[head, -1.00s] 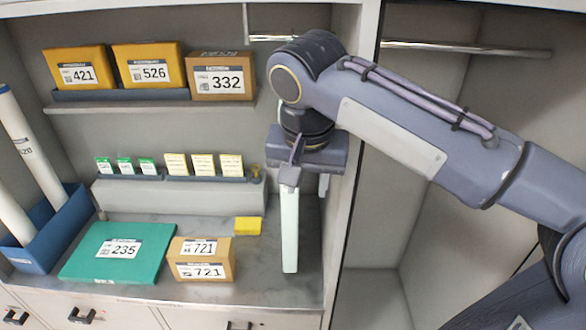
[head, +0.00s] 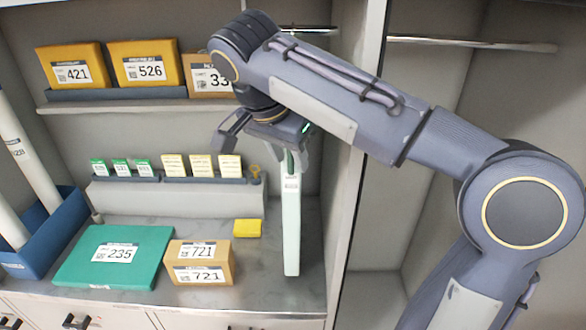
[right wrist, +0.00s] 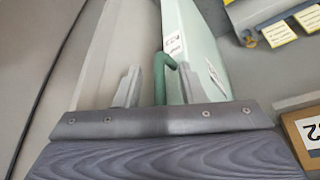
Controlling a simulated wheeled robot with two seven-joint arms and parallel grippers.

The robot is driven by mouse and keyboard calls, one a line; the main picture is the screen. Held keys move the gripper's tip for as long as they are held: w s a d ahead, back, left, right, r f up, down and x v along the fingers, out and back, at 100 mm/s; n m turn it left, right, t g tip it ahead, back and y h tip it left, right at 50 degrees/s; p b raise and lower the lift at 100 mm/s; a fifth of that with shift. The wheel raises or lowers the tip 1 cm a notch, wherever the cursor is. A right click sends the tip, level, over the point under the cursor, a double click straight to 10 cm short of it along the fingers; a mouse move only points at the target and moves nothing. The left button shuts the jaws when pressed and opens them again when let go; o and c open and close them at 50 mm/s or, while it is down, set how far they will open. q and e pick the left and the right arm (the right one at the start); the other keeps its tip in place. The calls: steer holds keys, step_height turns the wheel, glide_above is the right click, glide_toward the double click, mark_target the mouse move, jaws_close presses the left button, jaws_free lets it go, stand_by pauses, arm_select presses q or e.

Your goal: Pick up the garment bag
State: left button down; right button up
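The garment bag (head: 291,225) is a tall, thin, pale green shape hanging upright at the right side of the shelf bay. It also shows in the right wrist view (right wrist: 195,45), with a white label and a dark green hook (right wrist: 160,75) at its near end. My right gripper (head: 262,150) is at the top of the bag, its fingers spread apart. In the right wrist view the hook stands between the two open fingers (right wrist: 158,88), nearer the right one; I cannot tell whether they touch. My arm hides the bag's upper attachment in the head view. My left gripper is not in view.
A metal rail (head: 300,29) runs above the bag. A vertical cabinet divider (head: 357,160) stands close on its right. To the left are a yellow block (head: 248,228), a box marked 721 (head: 200,262), a green box (head: 115,256) and small labelled cards (head: 202,166).

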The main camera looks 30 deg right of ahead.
steer(key=shift+f, duration=0.1)
steer(key=shift+c, duration=0.2)
jaws_close()
stand_by(1.2)
